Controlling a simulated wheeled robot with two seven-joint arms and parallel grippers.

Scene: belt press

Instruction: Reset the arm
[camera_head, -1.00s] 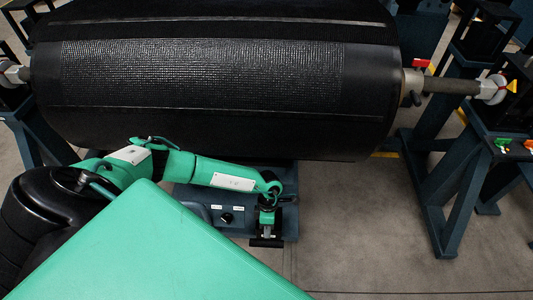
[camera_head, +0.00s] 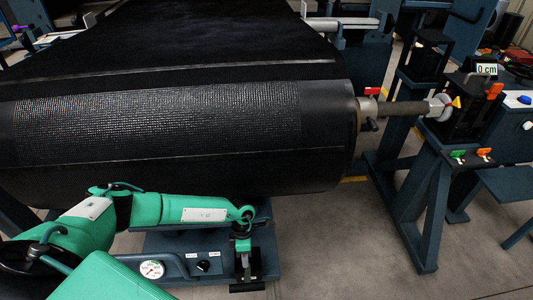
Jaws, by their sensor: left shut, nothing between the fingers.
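My left arm, green with white panels, reaches in from the left across the front of the big black roller. My left gripper (camera_head: 245,282) points down at the arm's end, dark and seen from above. It is shut and empty, in front of the blue-grey control panel (camera_head: 180,267). Whether it touches the panel cannot be told. My right arm and gripper do not show.
The black belt roller (camera_head: 180,130) fills the upper left, close behind my arm. Its shaft (camera_head: 402,108) rests on a blue stand (camera_head: 425,215) at the right. A gauge (camera_head: 151,269) and a knob (camera_head: 204,266) sit on the panel. The floor (camera_head: 330,245) right of my gripper is clear.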

